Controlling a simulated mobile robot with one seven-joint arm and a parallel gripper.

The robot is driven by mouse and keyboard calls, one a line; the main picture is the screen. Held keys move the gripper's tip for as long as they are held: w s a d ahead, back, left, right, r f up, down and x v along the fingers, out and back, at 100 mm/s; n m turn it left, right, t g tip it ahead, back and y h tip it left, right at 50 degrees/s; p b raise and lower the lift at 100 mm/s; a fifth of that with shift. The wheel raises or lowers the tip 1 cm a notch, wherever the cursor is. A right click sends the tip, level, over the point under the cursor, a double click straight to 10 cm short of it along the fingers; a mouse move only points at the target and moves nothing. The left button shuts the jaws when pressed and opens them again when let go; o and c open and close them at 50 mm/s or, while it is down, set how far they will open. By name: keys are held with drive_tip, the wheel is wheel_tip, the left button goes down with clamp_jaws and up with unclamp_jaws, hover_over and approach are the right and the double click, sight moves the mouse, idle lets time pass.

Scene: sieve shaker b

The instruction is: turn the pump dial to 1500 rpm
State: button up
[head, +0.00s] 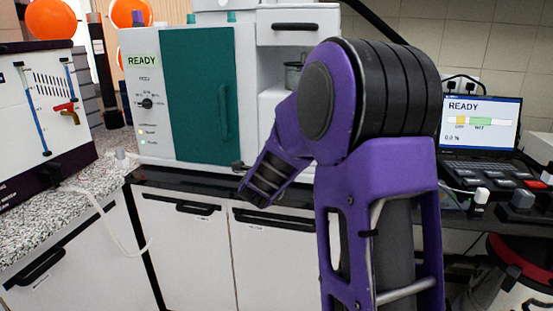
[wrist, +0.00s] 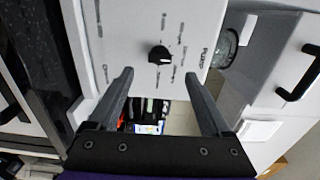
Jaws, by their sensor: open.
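In the wrist view, a black pump dial (wrist: 160,55) sits on a white panel with a sideways label that seems to read PUMP. Small marks ring the dial, too small to read, and I cannot tell its setting. My gripper (wrist: 159,74) is open and empty. Its two fingertips lie in the picture just below the dial, one toward each side, with no visible contact. In the head view, my purple arm covers part of the machine, and neither this dial nor my fingertips can be made out there.
In the head view, the machine's left panel has another black dial (head: 147,103) beside a green door (head: 200,95). A laptop (head: 480,125) stands at right. In the wrist view, a glass vessel (wrist: 227,48) and a drawer handle (wrist: 300,72) lie right of the panel.

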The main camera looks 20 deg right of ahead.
drive_tip(key=v, duration=0.9)
